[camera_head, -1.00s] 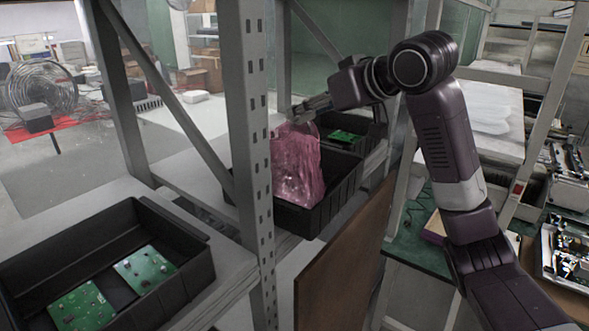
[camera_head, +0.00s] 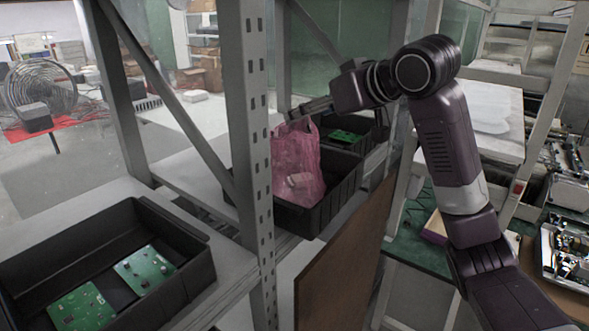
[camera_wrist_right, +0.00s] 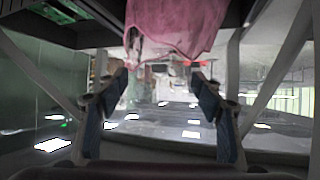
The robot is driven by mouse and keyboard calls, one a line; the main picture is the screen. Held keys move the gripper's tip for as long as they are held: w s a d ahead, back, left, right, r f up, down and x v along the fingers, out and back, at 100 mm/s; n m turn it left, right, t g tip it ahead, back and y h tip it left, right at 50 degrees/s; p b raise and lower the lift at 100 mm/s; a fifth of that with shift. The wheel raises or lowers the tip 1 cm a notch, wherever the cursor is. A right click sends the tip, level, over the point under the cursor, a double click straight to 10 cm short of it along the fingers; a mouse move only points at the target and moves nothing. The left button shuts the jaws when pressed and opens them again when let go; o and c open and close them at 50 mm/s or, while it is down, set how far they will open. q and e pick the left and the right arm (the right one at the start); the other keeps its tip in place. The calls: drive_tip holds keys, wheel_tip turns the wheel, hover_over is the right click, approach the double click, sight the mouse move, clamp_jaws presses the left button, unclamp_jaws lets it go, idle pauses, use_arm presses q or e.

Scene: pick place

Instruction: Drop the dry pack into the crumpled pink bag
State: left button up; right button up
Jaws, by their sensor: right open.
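The crumpled pink bag (camera_head: 298,155) stands upright in a black bin on the shelf. Its top edge lies just under my right gripper (camera_head: 305,110). A pale small shape, seemingly the dry pack (camera_head: 298,181), shows low in the bag through the pink film. In the right wrist view the bag (camera_wrist_right: 175,28) hangs into the top of the picture, just beyond the fingertips. There my right gripper (camera_wrist_right: 160,80) has its two fingers spread apart with nothing between them. My left gripper is not in view.
The black bin (camera_head: 335,200) sits behind a grey perforated shelf post (camera_head: 255,150). Another black bin (camera_head: 190,262) at the front left holds two green circuit boards (camera_head: 145,268). A third bin behind the bag holds a green board (camera_head: 343,135). A brown panel (camera_head: 345,260) stands to the right.

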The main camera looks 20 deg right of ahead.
drive_tip(key=v, duration=1.1)
drive_tip(key=shift+s, duration=0.15)
